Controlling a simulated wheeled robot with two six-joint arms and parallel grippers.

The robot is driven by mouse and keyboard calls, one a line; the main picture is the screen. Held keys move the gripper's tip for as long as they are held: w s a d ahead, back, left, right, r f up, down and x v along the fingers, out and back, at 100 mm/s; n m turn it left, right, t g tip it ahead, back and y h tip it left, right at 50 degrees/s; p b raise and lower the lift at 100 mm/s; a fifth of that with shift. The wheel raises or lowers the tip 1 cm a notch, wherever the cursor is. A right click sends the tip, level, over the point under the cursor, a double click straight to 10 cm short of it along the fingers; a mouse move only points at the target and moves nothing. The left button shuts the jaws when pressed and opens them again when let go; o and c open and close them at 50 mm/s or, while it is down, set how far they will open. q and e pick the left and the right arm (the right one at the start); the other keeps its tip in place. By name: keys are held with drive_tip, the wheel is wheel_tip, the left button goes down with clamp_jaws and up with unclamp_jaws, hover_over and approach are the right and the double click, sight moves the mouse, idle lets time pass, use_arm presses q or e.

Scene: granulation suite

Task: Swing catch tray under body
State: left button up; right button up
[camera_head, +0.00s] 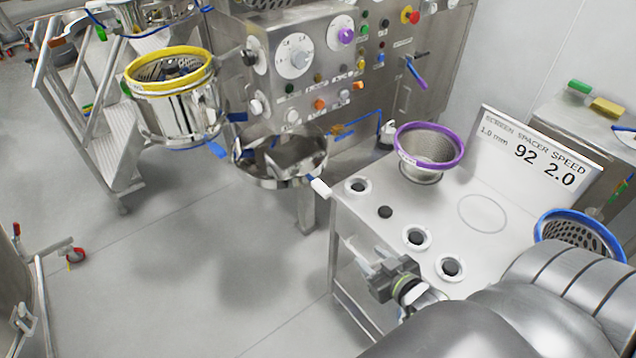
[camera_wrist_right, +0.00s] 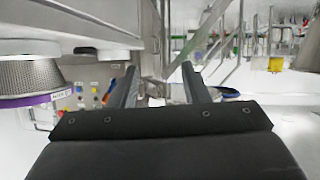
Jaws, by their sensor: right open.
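The catch tray (camera_head: 262,179) is a round, shallow steel pan with a white-tipped handle (camera_head: 320,187) pointing to the lower right. It sits in front of the machine panel, lower than the body and to its right, not directly beneath it. The body (camera_head: 178,115) is a steel cylinder with a yellow ring on its top rim. My right gripper (camera_head: 358,257) is open and empty beside the front left edge of the white-topped table, to the lower right of the tray handle. Its two dark fingers (camera_wrist_right: 160,88) stand apart in the right wrist view. My left gripper is out of view.
The table (camera_head: 470,240) carries a purple-ringed screen (camera_head: 428,150), a blue-ringed screen (camera_head: 580,232), several black knobs and a sign (camera_head: 540,150). Steel steps (camera_head: 95,110) stand at the left. The floor (camera_head: 190,260) below the tray and body is clear.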

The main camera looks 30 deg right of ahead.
wheel_tip(320, 180, up, 11)
drive_tip(key=a+n+t+y, duration=0.1)
drive_tip(key=t+y, duration=0.1)
drive_tip(key=t, duration=0.3)
drive_tip(key=b, duration=0.3)
approach(314, 179)
drive_tip(key=w, duration=0.7)
drive_tip(key=shift+w+a+r, duration=0.15)
drive_tip(key=shift+w+r, duration=0.05)
drive_tip(key=shift+w, duration=0.1)
drive_tip(key=shift+c, duration=0.3)
clamp_jaws()
